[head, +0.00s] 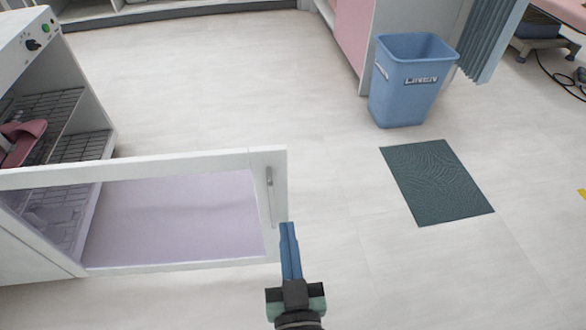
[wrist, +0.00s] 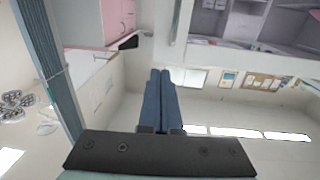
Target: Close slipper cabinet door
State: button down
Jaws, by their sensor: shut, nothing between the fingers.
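The slipper cabinet (head: 95,98) stands at the left in the head view, with wire shelves and a pink slipper (head: 22,140) inside. Its door (head: 180,165) stands wide open, reaching right across the picture; it has a white frame and a see-through pane. A metal handle (head: 270,192) is near the door's free edge. My gripper (head: 287,228) is shut and empty, just right of the door's lower free corner. I cannot tell whether it touches the door. The wrist view shows the closed blue fingers (wrist: 161,75).
A blue linen bin (head: 408,85) stands at the back right. A dark green mat (head: 437,182) lies on the floor in front of it. A blue curtain (head: 493,40) hangs at the far right. The floor between the cabinet and the bin is clear.

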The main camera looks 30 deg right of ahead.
aim_at(279, 162)
jog(key=b+x, duration=0.1)
jog(key=x, duration=1.1)
jog(key=shift+w+a, duration=0.15)
jog(key=shift+w+d, duration=0.25)
jog(key=shift+w, duration=0.3)
